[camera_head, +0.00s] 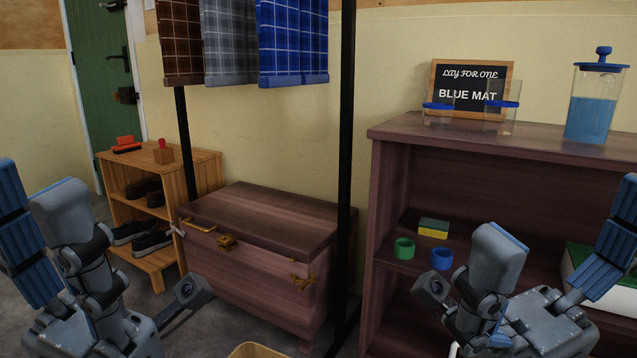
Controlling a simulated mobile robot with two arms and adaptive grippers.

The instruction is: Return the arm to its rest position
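My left gripper (36,190) is at the left edge of the head view, its fingers pointing up and spread apart, with nothing seen between them. My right gripper (565,215) is at the lower right, in front of the dark wooden shelf (400,160). Its fingers are also spread and no object shows between them. Both grippers are raised in the near foreground, and the lower parts of the arms are cut off by the frame.
A closed wooden chest (270,212) stands in the middle behind a black rack post (345,150). Hanging cloths (280,40) are above it. The shelf holds cups (404,249), a sponge (433,228), a sign (470,75) and a jug (590,115). A shoe rack (205,170) stands left.

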